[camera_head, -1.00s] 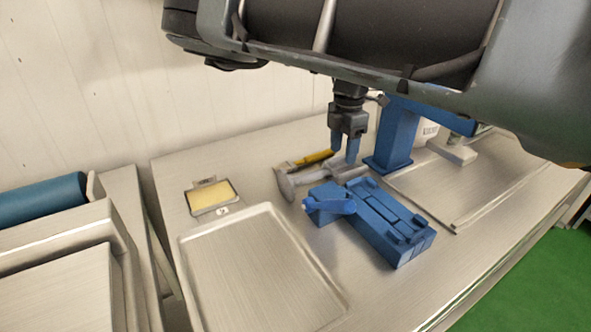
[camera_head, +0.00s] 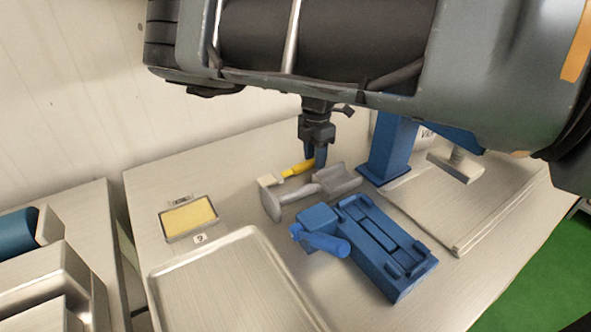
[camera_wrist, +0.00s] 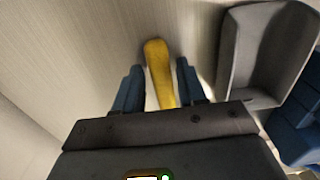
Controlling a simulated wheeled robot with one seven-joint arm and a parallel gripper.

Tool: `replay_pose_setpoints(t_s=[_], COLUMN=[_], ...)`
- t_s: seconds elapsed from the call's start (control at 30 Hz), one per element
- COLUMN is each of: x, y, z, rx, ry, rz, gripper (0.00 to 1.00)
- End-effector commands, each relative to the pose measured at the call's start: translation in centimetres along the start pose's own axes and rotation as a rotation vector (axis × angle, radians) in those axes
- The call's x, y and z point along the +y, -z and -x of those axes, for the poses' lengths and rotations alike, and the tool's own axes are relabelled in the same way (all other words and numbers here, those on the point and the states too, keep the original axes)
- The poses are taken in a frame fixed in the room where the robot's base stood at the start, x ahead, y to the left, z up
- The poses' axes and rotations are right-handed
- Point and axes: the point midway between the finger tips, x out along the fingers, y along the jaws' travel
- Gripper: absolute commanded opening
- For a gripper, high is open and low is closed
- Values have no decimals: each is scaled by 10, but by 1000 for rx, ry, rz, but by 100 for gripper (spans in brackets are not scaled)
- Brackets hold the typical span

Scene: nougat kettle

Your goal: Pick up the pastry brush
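The pastry brush has a yellow handle (camera_head: 298,169) and a pale head (camera_head: 269,181), and lies on the steel table near the back. My gripper (camera_head: 316,158) points down over the handle's right end. In the wrist view, the yellow handle (camera_wrist: 159,72) lies between the two blue fingers of my gripper (camera_wrist: 160,80), with a gap on each side. The fingers are apart and nothing is gripped. The brush head is out of the wrist view.
A grey scoop (camera_head: 339,179) lies close on the right of the brush and shows in the wrist view (camera_wrist: 262,50). A blue device (camera_head: 386,250) stands in front. A blue post (camera_head: 390,150) rises behind right. A yellow-filled tray (camera_head: 189,217) and a large tray (camera_head: 225,285) are left.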

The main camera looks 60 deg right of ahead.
Motion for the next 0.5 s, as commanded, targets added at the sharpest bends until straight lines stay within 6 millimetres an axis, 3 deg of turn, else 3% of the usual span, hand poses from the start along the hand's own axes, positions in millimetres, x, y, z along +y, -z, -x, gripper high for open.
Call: replay_pose_setpoints(t_s=[0.07,0.4,0.5], x=[0,0,0], y=[0,0,0], z=[0,0,0], rx=[0,0,0], ry=[0,0,0], rz=[0,0,0], gripper=[32,0,0])
